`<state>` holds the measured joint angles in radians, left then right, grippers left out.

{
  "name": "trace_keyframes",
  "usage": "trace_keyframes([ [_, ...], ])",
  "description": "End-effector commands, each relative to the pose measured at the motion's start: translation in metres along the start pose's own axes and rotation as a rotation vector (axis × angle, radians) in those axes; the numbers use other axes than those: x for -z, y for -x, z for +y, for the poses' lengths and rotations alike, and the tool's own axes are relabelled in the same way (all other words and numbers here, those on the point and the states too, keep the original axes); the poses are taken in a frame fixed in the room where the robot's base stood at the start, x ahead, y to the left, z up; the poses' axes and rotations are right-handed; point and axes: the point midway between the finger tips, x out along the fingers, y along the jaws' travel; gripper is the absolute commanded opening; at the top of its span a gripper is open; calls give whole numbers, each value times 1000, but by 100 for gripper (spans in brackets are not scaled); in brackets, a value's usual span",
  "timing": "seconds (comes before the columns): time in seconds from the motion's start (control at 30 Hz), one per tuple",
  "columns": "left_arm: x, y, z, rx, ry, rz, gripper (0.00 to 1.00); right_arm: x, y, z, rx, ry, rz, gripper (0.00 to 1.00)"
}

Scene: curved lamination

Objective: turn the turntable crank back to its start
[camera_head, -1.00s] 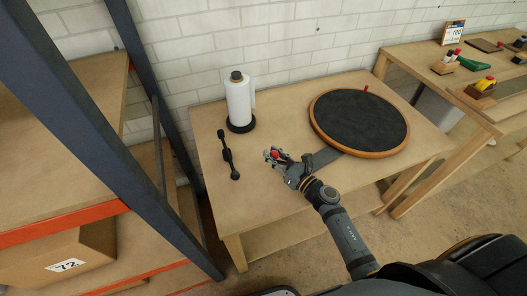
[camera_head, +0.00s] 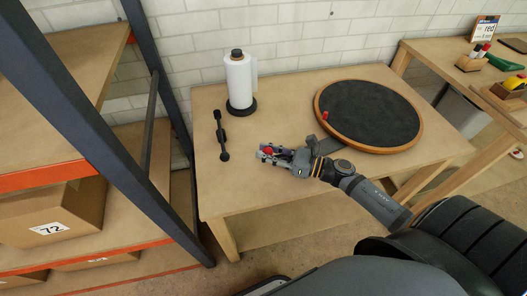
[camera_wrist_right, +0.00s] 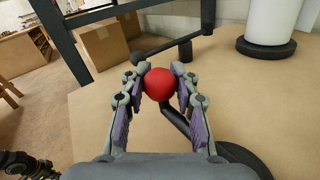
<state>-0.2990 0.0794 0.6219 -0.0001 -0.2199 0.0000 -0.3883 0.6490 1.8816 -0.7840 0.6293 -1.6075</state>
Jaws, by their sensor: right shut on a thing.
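The turntable (camera_head: 368,112) is a round black disc with a wooden rim on the table. A small red marker (camera_head: 325,115) shows on its left edge. My right gripper (camera_head: 266,152) is left of the turntable, shut on the crank's red ball knob (camera_wrist_right: 159,84), which sits between both fingertips in the right wrist view. A dark crank arm (camera_wrist_right: 176,121) runs from below the knob toward a dark round part (camera_wrist_right: 242,158) at the lower right. In the head view my gripper and forearm hide much of the crank. My left gripper is out of view.
A paper roll on a black stand (camera_head: 240,82) stands at the back left of the table (camera_head: 225,190). A black bar with round ends (camera_head: 221,135) lies left of my gripper. A shelf rack with boxes (camera_head: 50,215) is at the left. A second table (camera_head: 440,55) is at the right.

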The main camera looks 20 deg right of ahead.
Motion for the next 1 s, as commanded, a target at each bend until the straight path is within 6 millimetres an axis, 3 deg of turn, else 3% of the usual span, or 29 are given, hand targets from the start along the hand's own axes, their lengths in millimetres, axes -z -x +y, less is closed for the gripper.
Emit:
trace_keyframes([
  [0.43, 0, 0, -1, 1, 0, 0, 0, -1, 1, -2, -2, 0, 1, 0],
  [0.47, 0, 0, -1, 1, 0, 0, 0, -1, 1, -2, -2, 0, 1, 30],
  [0.63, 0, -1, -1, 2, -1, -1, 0, -1, 1, -1, -3, 1, 1, 53],
  [1.0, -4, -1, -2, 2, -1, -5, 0, 0, 4, 0, -7, 1, 3, 53],
])
